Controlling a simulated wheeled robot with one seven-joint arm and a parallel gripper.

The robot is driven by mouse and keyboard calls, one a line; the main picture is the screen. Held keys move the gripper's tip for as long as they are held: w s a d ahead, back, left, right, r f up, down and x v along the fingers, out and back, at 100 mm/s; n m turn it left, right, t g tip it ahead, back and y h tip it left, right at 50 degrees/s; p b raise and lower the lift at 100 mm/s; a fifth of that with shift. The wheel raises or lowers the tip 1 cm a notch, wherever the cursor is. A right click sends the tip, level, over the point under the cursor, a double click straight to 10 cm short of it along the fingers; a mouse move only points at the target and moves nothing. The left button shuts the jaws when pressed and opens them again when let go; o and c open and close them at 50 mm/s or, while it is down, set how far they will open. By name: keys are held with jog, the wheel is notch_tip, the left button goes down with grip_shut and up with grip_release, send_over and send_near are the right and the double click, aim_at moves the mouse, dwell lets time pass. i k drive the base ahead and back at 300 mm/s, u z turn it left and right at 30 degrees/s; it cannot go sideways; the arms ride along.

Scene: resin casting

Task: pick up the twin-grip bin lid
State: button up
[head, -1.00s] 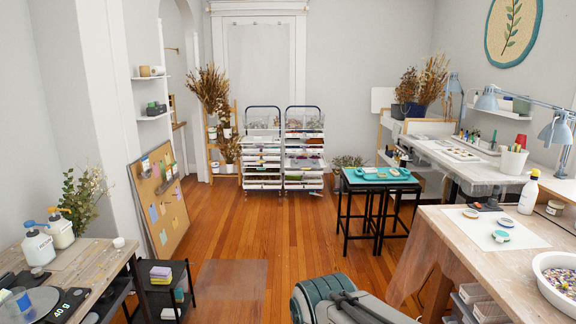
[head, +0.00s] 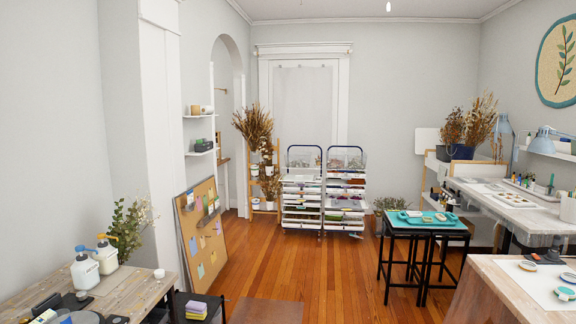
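I cannot pick out the twin-grip bin lid for certain in the head view. Two white drawer trolleys, one on the left (head: 301,206) and one on the right (head: 345,208), stand side by side at the back wall with clear bins on top. Details there are too small to tell a lid. A teal tray (head: 412,224) with small items lies on black-legged tables (head: 390,258) right of centre. My gripper is not in view.
A workbench with white bottles (head: 85,270) is at the lower left, beside a leaning cork board (head: 203,238). A wooden table (head: 490,290) fills the lower right. A long bench (head: 500,196) runs along the right wall. Wooden floor (head: 315,268) is clear in the middle.

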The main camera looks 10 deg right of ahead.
aim_at(337, 203)
jog(key=z, duration=0.6)
jog(key=i, duration=8.25)
